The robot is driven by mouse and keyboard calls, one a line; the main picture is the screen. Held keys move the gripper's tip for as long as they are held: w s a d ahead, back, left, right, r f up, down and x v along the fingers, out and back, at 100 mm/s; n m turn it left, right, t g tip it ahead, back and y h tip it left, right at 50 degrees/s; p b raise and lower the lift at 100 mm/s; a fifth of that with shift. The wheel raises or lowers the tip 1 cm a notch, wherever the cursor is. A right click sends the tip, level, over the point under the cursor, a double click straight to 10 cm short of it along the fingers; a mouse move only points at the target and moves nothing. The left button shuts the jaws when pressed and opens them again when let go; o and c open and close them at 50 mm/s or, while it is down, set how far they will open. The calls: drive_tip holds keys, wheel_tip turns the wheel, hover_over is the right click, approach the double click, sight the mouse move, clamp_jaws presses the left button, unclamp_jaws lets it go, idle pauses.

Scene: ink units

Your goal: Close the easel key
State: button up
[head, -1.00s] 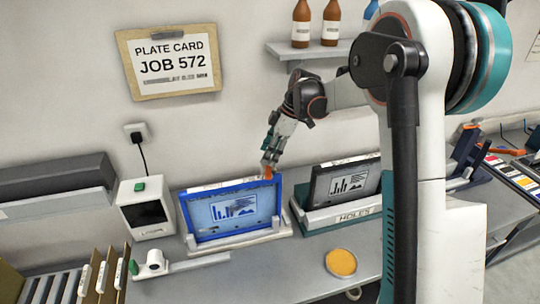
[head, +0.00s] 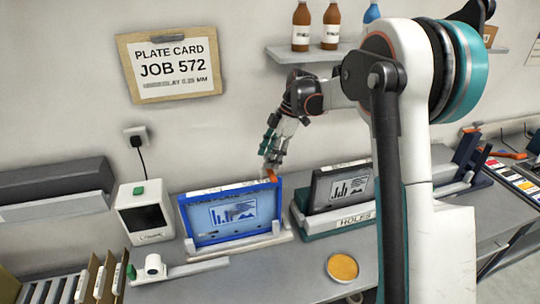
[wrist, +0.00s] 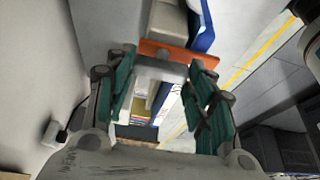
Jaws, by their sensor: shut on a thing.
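A blue easel frame (head: 186,222) stands upright on the bench and holds a plate (head: 232,216) with a dark blue chart printed on it. A small orange piece, which looks like the easel key (head: 271,176), is at the frame's top right corner. My gripper (head: 267,164) reaches down to it from above and is shut on it. In the wrist view the orange key (wrist: 178,54) lies across the fingertips, with a grey block (wrist: 160,72) between the teal fingers. The fingers partly hide the key in the head view, and how it meets the frame is unclear.
A dark plate in a teal stand (head: 340,192) marked HOLES is close to the right. A white box (head: 146,212) with a green button is to the left. A yellow dish (head: 342,267) sits in front on the bench. A bottle shelf (head: 322,52) is above.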

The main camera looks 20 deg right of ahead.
drive_tip(key=o, duration=1.5)
drive_tip(key=v, duration=1.2)
drive_tip(key=s+a+f+m+t+h+b, duration=0.1)
drive_tip(key=s+a+f+m+t+b, duration=0.15)
drive_tip(key=s+m+b, duration=0.45)
drive_tip(key=s+a+f+m+t+h+b, duration=0.1)
drive_tip(key=s+a+f+m+h+b, duration=0.2)
drive_tip(key=s, duration=0.8)
drive_tip(key=s+f+m+t+b, duration=0.1)
drive_tip(key=s+f+m+b, duration=0.1)
drive_tip(key=s+f, duration=0.3)
drive_tip(key=s+f+m+t+b, duration=0.1)
drive_tip(key=s+f+m+b, duration=0.2)
drive_tip(key=s+f, duration=0.2)
drive_tip(key=s+f+m+t+b, duration=0.1)
drive_tip(key=s+f+m+b, duration=0.2)
drive_tip(key=s+f, duration=0.3)
drive_tip(key=shift+f+t, duration=0.35)
drive_tip(key=shift+f, duration=0.3)
